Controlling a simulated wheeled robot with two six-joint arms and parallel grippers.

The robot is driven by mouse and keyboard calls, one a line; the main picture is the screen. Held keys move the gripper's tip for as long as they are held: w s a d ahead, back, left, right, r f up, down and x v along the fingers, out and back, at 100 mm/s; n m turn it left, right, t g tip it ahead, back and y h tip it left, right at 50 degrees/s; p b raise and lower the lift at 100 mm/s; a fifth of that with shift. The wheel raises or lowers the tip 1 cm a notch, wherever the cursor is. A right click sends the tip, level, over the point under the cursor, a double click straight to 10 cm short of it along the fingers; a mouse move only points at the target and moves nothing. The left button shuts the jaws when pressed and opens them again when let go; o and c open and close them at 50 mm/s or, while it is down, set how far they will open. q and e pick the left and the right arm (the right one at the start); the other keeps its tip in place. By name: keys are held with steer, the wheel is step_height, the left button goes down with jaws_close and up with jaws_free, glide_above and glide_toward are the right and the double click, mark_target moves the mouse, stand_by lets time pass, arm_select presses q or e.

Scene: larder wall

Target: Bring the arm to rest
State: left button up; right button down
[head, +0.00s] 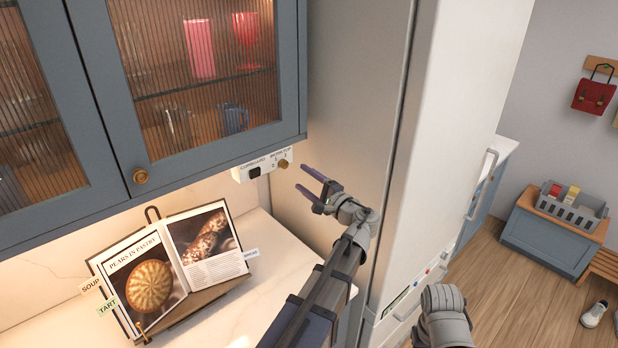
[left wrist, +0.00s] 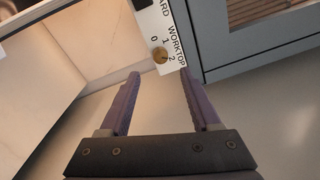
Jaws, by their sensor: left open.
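My left gripper (head: 300,177) is open and empty, with two purple fingers pointing left toward the switch panel (head: 250,171) under the wall cupboard. In the left wrist view the open fingers (left wrist: 160,77) have nothing between them. The panel's brass dial (left wrist: 160,55), marked WORKTOP with 0, 1 and 2, lies beyond the fingertips and looks apart from them. The dial also shows in the head view (head: 284,164). My left arm reaches up from the bottom of the head view over the worktop's right end. My right gripper is not in view.
The glass-fronted cupboard (head: 195,160) is lit and shut, just left of the gripper. A tall pale cabinet (head: 440,150) stands close on the right. An open cookbook (head: 150,285) on a stand occupies the worktop (head: 268,238). A crate (head: 570,212) sits on a far bench.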

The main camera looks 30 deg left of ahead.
arm_select(q)
steer(key=s+d+f+n+g+h+b, duration=0.1)
steer(key=s+d+f+g+h+b, duration=0.1)
steer(key=s+d+f+h, duration=0.45)
steer(key=s+d+f+n+g+h+b, duration=0.1)
steer(key=s+d+f+n+b, duration=0.2)
steer(key=d+f, duration=0.65)
steer(key=s+d+f+g+h+b, duration=0.2)
steer(key=s+d+f+h, duration=0.3)
steer(key=f, duration=0.6)
steer(key=s+d+f+g+h+b, duration=0.2)
steer(key=s+d+f+h, duration=0.1)
steer(key=s+d, duration=0.6)
steer(key=shift+s+f+g, duration=0.3)
steer(key=shift+s+f, duration=0.05)
steer(key=shift+f, duration=0.55)
